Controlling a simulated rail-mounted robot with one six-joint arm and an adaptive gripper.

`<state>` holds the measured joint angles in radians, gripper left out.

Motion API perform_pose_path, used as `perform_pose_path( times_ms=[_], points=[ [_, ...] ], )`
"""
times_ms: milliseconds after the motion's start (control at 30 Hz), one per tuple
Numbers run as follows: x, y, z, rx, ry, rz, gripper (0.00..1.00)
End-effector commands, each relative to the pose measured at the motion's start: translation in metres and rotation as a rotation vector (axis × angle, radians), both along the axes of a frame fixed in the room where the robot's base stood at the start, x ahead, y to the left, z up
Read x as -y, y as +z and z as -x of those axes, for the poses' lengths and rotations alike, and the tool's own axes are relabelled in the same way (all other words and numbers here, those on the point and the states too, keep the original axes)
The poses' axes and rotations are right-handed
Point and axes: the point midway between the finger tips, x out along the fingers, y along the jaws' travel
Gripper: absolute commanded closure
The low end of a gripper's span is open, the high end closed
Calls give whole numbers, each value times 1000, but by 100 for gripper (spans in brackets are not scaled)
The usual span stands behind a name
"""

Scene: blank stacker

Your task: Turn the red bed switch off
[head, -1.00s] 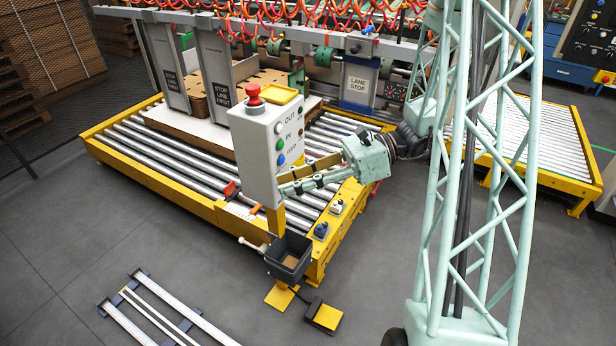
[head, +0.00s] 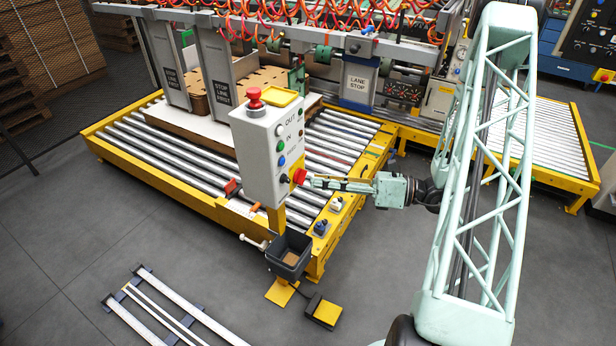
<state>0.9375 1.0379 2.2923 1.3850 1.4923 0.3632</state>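A red knob (head: 299,176), apparently the red bed switch, sits on a yellow plate at the lower right edge of the grey control box (head: 262,160). Its exact setting is too small to read. My gripper (head: 310,181) reaches in from the right, with its fingertips at or very near the red knob. I cannot tell whether they touch it or how far apart the fingers are. The box face also carries a black knob (head: 284,178), a blue button (head: 281,161) and a green button (head: 280,146). A red mushroom button (head: 254,98) stands on top.
A dark bin (head: 289,253) hangs below. Small switches (head: 320,228) sit on the rail.

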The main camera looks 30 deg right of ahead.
Motion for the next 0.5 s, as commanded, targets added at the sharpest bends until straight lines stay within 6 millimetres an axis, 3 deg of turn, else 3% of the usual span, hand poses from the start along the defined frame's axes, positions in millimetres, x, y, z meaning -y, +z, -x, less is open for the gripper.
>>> perform_pose_path(
  times_ms=[500],
  points=[
    [66,-62,5,-92,-248,-167,77]
  ],
)
